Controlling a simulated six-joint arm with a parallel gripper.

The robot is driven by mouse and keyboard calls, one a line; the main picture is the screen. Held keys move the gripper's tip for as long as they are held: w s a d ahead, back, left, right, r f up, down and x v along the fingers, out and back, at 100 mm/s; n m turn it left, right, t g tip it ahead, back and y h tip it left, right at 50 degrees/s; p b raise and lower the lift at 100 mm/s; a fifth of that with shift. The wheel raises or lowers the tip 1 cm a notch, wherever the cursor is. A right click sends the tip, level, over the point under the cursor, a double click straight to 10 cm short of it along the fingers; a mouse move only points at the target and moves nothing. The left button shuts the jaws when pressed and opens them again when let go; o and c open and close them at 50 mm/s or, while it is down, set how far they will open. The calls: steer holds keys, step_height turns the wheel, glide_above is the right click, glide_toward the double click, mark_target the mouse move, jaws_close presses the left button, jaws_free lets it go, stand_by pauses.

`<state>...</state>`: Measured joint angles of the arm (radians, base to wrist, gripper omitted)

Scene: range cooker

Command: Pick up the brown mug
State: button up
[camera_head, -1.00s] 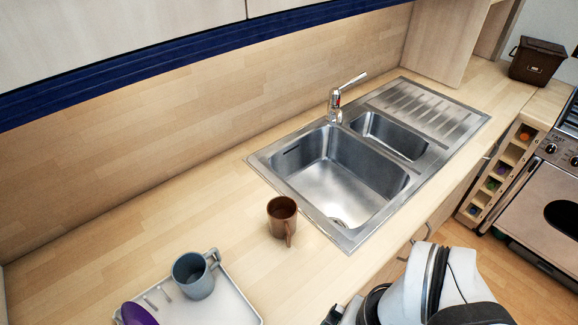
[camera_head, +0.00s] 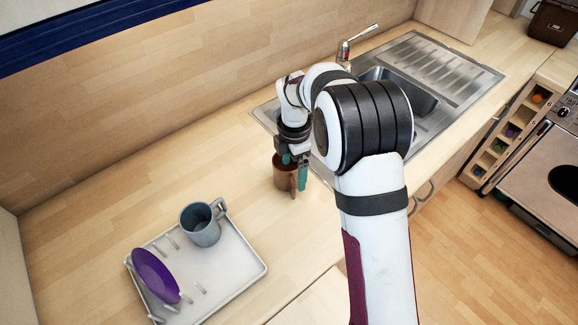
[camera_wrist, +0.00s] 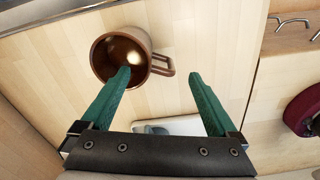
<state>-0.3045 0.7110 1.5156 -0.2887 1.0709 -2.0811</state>
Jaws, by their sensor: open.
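The brown mug (camera_head: 284,172) stands upright on the wooden counter, just left of the sink, partly hidden behind my gripper in the head view. My gripper (camera_head: 298,170) points down at the mug from above. In the wrist view the mug (camera_wrist: 122,54) is seen into its open top, with its handle pointing right. My gripper (camera_wrist: 160,82) is open there, with its two green fingers wide apart. The left finger's tip overlaps the mug's near rim in the picture and the right finger is beyond the handle. Nothing is held. I cannot tell whether a finger touches the mug.
A pale drying rack (camera_head: 228,262) holds a blue-grey mug (camera_head: 203,225) and a purple plate (camera_head: 154,274), to the left and nearer than the brown mug. The metal sink (camera_head: 432,85) with its tap (camera_head: 347,47) lies to the right. Counter between rack and wall is clear.

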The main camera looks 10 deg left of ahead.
steer(key=f, duration=0.8)
steer(key=shift+s+a, duration=0.2)
steer(key=shift+a, duration=0.05)
steer(key=shift+r, duration=0.1)
jaws_close()
